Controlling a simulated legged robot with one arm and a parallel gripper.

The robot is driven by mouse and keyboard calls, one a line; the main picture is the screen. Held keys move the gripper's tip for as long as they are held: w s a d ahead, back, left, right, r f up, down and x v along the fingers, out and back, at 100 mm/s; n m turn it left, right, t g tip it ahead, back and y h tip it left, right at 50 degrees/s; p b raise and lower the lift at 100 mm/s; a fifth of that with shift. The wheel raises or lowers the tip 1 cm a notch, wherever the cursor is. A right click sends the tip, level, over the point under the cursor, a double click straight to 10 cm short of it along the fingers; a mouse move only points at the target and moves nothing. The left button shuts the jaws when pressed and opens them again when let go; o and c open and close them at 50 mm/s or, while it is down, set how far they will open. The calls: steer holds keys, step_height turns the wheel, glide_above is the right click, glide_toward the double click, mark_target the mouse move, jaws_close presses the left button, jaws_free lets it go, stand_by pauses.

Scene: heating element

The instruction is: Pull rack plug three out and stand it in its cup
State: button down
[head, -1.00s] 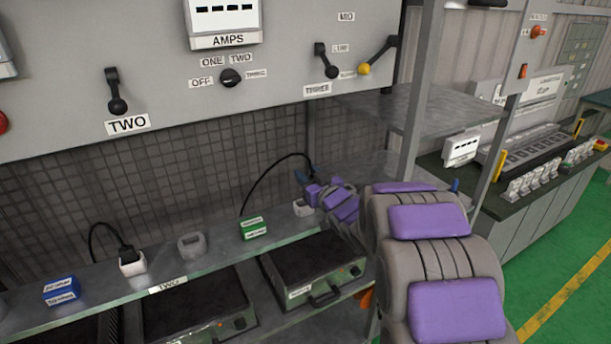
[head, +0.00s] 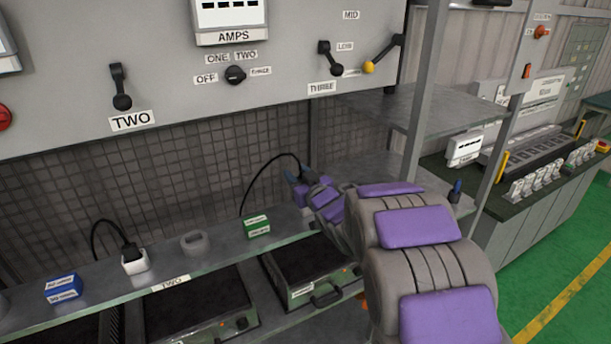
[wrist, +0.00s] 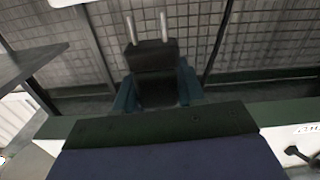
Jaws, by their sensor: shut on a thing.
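In the wrist view, a dark plug (wrist: 152,58) shows two bare metal prongs, clear of any socket. My gripper (wrist: 156,92) is shut on its body with teal fingers on both sides. In the head view, my gripper (head: 298,180) is small and partly hidden by my arm, above the right part of the shelf. A black cable (head: 250,180) arcs up to it from behind the green block. The plug itself is hard to make out there. A grey cup (head: 194,242) stands empty beside plug two (head: 130,250). I cannot see a cup for plug three.
The green labelled block (head: 256,227) and a blue labelled block (head: 63,289) sit on the shelf (head: 100,283). Hot plates (head: 310,262) are below. A grey panel with switches overhangs the shelf, and an upright post (head: 423,90) stands right of my gripper.

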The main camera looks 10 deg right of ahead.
steer(key=shift+a+p, duration=0.35)
steer(key=shift+p, duration=0.1)
steer(key=shift+d+p, duration=0.65)
steer(key=shift+d, duration=1.3)
steer(key=shift+a+f, duration=0.1)
steer(key=shift+a, duration=0.6)
steer(key=shift+d+f, duration=0.25)
steer(key=shift+d, duration=0.2)
steer(key=shift+d+f+b, duration=0.1)
steer(key=shift+f+b, duration=0.1)
steer(key=shift+b, duration=0.1)
steer(key=shift+f, duration=0.1)
steer(key=shift+a, duration=0.35)
